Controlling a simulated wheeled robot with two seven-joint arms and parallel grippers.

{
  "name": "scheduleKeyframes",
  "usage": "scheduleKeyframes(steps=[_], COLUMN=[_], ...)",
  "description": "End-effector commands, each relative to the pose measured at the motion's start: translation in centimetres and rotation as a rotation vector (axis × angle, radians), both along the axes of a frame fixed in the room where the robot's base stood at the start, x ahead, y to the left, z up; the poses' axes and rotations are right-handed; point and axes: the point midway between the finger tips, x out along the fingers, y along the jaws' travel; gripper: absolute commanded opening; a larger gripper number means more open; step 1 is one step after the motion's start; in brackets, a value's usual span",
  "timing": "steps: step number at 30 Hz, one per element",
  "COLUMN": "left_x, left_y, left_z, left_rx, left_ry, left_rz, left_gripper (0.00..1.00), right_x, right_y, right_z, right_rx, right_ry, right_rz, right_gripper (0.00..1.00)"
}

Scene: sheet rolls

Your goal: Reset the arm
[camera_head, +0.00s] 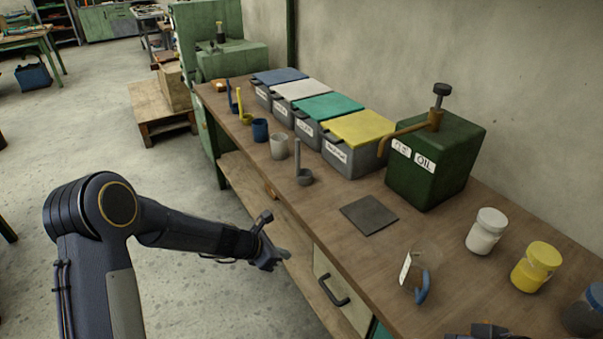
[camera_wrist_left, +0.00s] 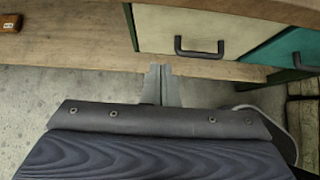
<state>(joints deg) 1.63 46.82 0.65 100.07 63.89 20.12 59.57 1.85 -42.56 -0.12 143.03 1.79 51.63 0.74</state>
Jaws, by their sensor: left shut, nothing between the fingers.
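My left arm comes in from the left in the head view. Its gripper (camera_head: 272,256) hangs in front of the workbench (camera_head: 300,225), beside its front edge and left of the drawer (camera_head: 340,290). In the left wrist view the two fingers of the left gripper (camera_wrist_left: 161,70) are together and hold nothing. They point toward the bench's lower shelf (camera_wrist_left: 70,52) and the drawer front with its dark handle. A dark piece at the bottom edge of the head view may be part of my right arm, but its fingers cannot be made out.
The floor (camera_head: 190,180) left of the bench is open.

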Motion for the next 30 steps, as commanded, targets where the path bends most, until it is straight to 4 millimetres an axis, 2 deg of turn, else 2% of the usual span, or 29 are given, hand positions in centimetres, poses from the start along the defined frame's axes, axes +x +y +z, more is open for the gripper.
scheduleKeyframes(steps=[2,5,8,11,12,15,18,21,24,27,30], left_x=[0.0,-0.3,-1.5,-4.1,-5.5,-9.4,-13.7,-18.2,-22.6,-26.5,-29.4], left_y=[0.1,0.5,1.6,3.0,3.6,5.1,6.5,7.9,9.3,10.5,11.5], left_z=[0.2,1.9,5.8,10.8,12.7,16.6,19.4,21.2,22.0,21.9,21.3], left_rx=[0.002,0.018,0.066,0.152,0.194,0.308,0.433,0.569,0.712,0.848,0.958], left_ry=[-0.005,-0.048,-0.157,-0.311,-0.376,-0.526,-0.659,-0.773,-0.863,-0.921,-0.95], left_rz=[-0.004,-0.045,-0.152,-0.317,-0.39,-0.572,-0.75,-0.925,-1.1,-1.262,-1.391], left_gripper=[0.0,0.0,0.0,0.0,0.0,0.0,0.0,0.0,0.0,0.0,0.0], right_x=[0.0,0.0,0.0,0.0,0.0,0.0,0.0,0.0,0.0,0.0,0.0], right_y=[0.0,0.0,0.0,0.0,0.0,0.0,0.0,0.0,0.0,0.0,0.0], right_z=[0.0,0.1,0.3,0.5,0.5,0.7,0.9,1.1,1.3,1.4,1.5], right_rx=[0.0,0.0,0.0,0.0,0.0,0.0,0.0,0.0,0.0,0.0,0.0], right_ry=[0.0,0.0,0.0,0.0,0.0,0.0,0.0,0.0,0.0,0.0,0.0], right_rz=[0.0,0.0,0.0,0.0,0.0,0.0,0.0,0.0,0.0,0.0,0.0], right_gripper=[0.57,0.57,0.57,0.57,0.57,0.57,0.57,0.57,0.57,0.57,0.57])
